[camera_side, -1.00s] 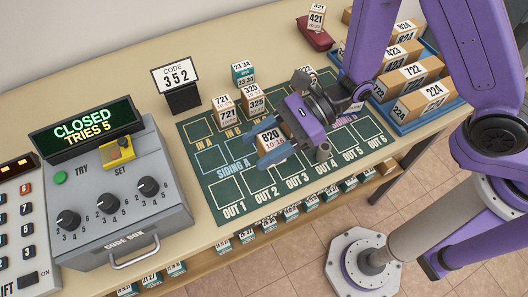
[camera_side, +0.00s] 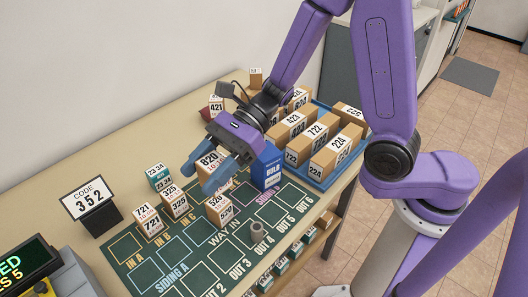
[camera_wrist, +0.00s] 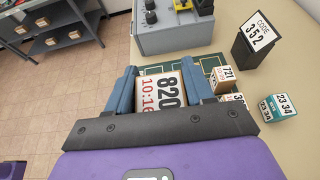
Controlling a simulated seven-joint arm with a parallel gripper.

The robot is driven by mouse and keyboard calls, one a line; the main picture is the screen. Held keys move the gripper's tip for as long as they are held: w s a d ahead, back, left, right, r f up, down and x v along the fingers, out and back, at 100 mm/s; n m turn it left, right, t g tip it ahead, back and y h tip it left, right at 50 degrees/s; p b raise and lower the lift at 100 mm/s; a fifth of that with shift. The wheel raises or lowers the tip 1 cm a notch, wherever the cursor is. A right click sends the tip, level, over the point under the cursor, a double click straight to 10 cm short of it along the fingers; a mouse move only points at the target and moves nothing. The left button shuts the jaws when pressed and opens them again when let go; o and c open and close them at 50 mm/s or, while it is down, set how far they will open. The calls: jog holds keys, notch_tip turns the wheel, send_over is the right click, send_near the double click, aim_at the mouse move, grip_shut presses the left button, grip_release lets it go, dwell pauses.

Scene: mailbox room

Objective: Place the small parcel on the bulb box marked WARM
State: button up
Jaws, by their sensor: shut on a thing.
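My gripper (camera_side: 206,175) is shut on a small brown parcel (camera_side: 211,161) with a white label reading 820. In the wrist view the parcel (camera_wrist: 160,92) sits between the two blue fingers, with 820 and 10:16 readable. It appears to be held above the green mat. A blue box marked BULB (camera_side: 267,166) stands upright on the mat, just right of my gripper in the side view. Smaller print on it is too small to read, so I cannot confirm WARM. The bulb box does not show in the wrist view.
Small parcels 520 (camera_side: 219,210), 721 (camera_side: 148,220) and 325 (camera_side: 175,200) stand on the green mat (camera_side: 172,255). A blue tray (camera_side: 318,182) of larger parcels is at right. A CODE 352 sign (camera_side: 88,198) stands left.

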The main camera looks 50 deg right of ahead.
jog(key=v, duration=1.3)
jog(key=s+d+r, duration=0.2)
jog(key=s+d, duration=0.7)
jog(key=d, duration=0.1)
send_over(266, 167)
jog(key=w+d, duration=0.1)
notch_tip(266, 167, down, 8)
jog(key=shift+w+f, duration=0.75)
jog(key=shift+f, duration=1.7)
jog(key=shift+f, duration=0.2)
jog(key=o, duration=1.1)
jog(key=shift+r, duration=0.1)
